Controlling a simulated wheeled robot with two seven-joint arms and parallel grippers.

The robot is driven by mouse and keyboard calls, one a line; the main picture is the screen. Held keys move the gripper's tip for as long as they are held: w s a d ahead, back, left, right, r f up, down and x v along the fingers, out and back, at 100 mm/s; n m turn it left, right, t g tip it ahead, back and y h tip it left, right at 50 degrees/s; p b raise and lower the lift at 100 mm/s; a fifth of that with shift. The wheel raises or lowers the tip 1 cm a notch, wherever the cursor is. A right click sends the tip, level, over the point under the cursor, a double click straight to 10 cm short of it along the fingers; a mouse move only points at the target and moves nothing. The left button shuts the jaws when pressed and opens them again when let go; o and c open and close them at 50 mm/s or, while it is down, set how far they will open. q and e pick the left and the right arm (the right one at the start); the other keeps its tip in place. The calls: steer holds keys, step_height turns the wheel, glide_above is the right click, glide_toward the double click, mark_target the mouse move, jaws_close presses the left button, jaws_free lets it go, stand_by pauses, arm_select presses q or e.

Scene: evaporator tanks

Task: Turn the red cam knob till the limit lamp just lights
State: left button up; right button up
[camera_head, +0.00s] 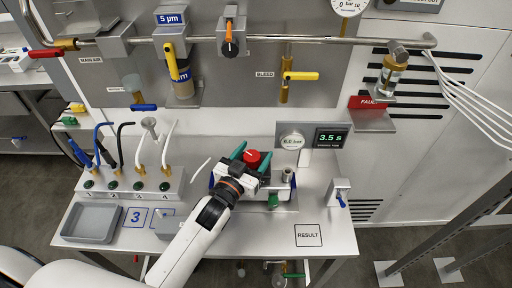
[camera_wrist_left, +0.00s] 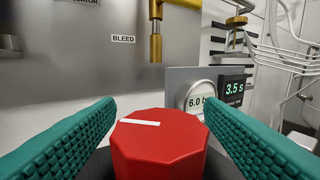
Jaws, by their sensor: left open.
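The red cam knob (camera_head: 252,160) stands on the bench unit near the middle of the head view. In the left wrist view the many-sided red knob (camera_wrist_left: 160,150) fills the lower middle, with a white pointer line on its top toward the left. My left gripper (camera_head: 251,154) is open, its teal fingers on either side of the knob. In the left wrist view the fingers (camera_wrist_left: 160,108) flank it; I cannot tell whether they touch it. I cannot make out a limit lamp. My right gripper is out of view.
Behind the knob stand a round gauge (camera_head: 292,141) and a display (camera_head: 331,138) reading 3.5 s. A red FAULT plate (camera_head: 370,102) is at the right. A grey tray (camera_head: 92,222) lies at the left. The bench near the RESULT square (camera_head: 309,235) is clear.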

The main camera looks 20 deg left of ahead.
arm_select(q)
steer(key=shift+w, duration=0.35)
steer(key=shift+w+r, duration=0.1)
steer(key=shift+w+d, duration=0.1)
steer(key=shift+w, duration=0.05)
steer(key=shift+c, duration=0.9)
steer(key=c, duration=0.8)
steer(key=shift+n+y, duration=0.7)
steer(key=shift+y, duration=0.3)
steer(key=shift+n+y+b, duration=0.3)
steer(key=shift+y+b, duration=0.1)
steer(key=shift+y, duration=0.2)
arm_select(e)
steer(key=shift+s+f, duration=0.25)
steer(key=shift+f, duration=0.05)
